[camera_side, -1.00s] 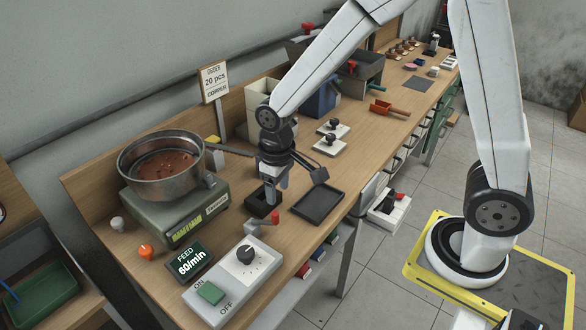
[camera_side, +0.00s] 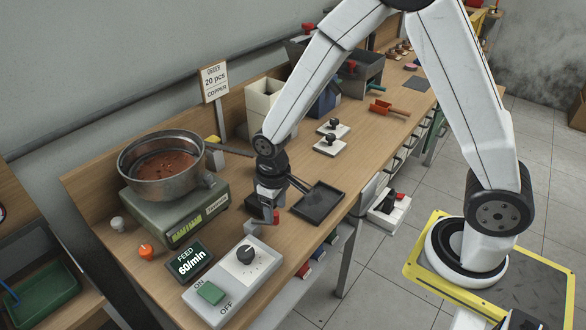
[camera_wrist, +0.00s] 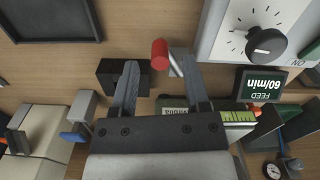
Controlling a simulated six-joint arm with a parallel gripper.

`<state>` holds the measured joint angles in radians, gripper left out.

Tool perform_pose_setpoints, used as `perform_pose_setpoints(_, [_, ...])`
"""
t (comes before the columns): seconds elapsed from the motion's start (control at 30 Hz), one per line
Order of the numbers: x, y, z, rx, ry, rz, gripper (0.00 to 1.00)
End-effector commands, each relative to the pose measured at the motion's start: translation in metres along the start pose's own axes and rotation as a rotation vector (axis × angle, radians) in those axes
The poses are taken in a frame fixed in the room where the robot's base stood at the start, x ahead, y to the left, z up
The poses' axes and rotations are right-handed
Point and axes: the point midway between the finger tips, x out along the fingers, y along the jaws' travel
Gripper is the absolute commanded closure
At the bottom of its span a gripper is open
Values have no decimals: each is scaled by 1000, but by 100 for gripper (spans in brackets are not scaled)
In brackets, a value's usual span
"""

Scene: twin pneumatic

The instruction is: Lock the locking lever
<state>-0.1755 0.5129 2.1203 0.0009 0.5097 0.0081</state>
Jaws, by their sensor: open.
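The locking lever (camera_side: 276,216) has a red knob end and a short grey arm, at the bench's front edge behind the control box. In the wrist view its red knob (camera_wrist: 160,54) lies just beyond and between my fingertips, with the grey arm to its right. My gripper (camera_side: 268,212) points down right over the lever and partly hides it in the side view. In the wrist view my gripper (camera_wrist: 160,72) is open, its two fingers apart with nothing held between them. I cannot tell whether a finger touches the lever.
The control box (camera_side: 236,278) with a black dial and green switch stands close in front. A black block (camera_wrist: 112,78) is beside my left finger in the wrist view. A black tray (camera_side: 319,203) lies to the right. The bowl feeder (camera_side: 165,165) stands at the left.

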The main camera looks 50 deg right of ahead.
Motion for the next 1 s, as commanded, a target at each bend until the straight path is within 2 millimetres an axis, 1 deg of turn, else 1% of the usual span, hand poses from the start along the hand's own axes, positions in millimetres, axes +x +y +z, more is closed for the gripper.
perform_pose_setpoints(0.1, [12, 0, 0, 0, -1, 0, 40])
perform_pose_setpoints(0.23, [20, 0, 0, 0, 0, 0, 40])
perform_pose_setpoints(0.4, [24, 0, 0, 0, 1, 0, 40])
perform_pose_setpoints(0.63, [24, 0, 0, 0, 2, 0, 40])
perform_pose_setpoints(0.67, [24, 0, 0, 0, 2, 0, 43])
perform_pose_setpoints(0.7, [24, 0, 0, 0, 2, 0, 56])
perform_pose_setpoints(0.77, [24, 0, 0, 0, 2, 0, 75])
perform_pose_setpoints(0.8, [24, 0, 0, 0, 2, 0, 88])
perform_pose_setpoints(0.83, [24, 0, 0, 0, 2, 0, 97])
perform_pose_setpoints(0.87, [24, 0, 0, 0, 2, 0, 100])
perform_pose_setpoints(1.0, [24, 0, 0, 0, 2, 0, 100])
